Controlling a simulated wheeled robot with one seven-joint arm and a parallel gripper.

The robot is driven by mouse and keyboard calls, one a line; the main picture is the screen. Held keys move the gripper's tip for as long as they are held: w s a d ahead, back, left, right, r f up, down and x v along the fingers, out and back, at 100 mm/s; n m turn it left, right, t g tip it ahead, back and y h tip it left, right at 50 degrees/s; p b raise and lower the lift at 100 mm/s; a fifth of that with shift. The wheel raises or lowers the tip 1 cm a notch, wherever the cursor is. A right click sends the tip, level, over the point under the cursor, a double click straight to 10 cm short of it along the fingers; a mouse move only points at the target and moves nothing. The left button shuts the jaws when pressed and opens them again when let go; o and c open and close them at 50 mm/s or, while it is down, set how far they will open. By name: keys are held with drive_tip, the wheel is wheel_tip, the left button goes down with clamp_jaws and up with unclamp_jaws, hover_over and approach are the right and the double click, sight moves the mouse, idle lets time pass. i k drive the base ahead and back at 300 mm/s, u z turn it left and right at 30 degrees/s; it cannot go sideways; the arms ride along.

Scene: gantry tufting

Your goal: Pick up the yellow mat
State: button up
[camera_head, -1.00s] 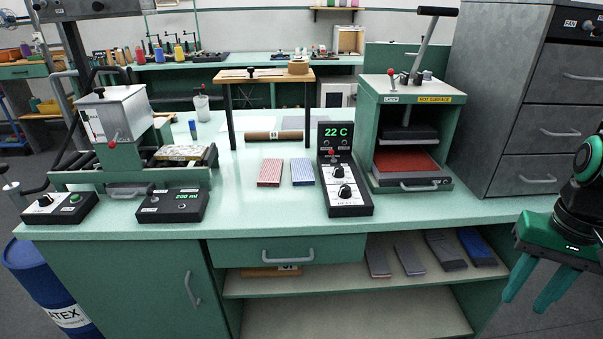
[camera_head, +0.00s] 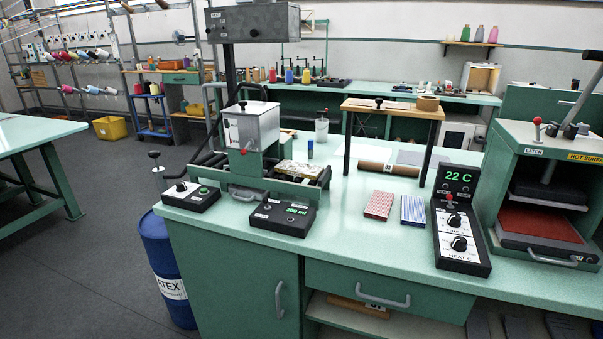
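A pale yellow, dark-patched slab (camera_head: 299,170) lies on the roller bed of the latex machine at the left of the bench. It is the only yellowish mat-like thing I see, and I cannot tell for sure that it is the yellow mat. A red mat (camera_head: 379,204) and a blue mat (camera_head: 413,209) lie side by side on the bench top. My gripper is out of view.
The green bench (camera_head: 345,228) carries a control box reading 22 C (camera_head: 459,225), a heat press (camera_head: 545,190) and a small wooden stand (camera_head: 390,107). A blue barrel (camera_head: 165,270) stands on the floor at the bench's left end. Open floor lies left of it.

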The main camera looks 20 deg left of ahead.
sight(296, 168)
drive_tip(key=k, duration=0.5)
drive_tip(key=u, duration=2.05)
drive_tip(key=i, duration=0.85)
drive_tip(key=z, duration=1.45)
drive_tip(key=i, duration=0.4)
drive_tip(key=z, duration=0.05)
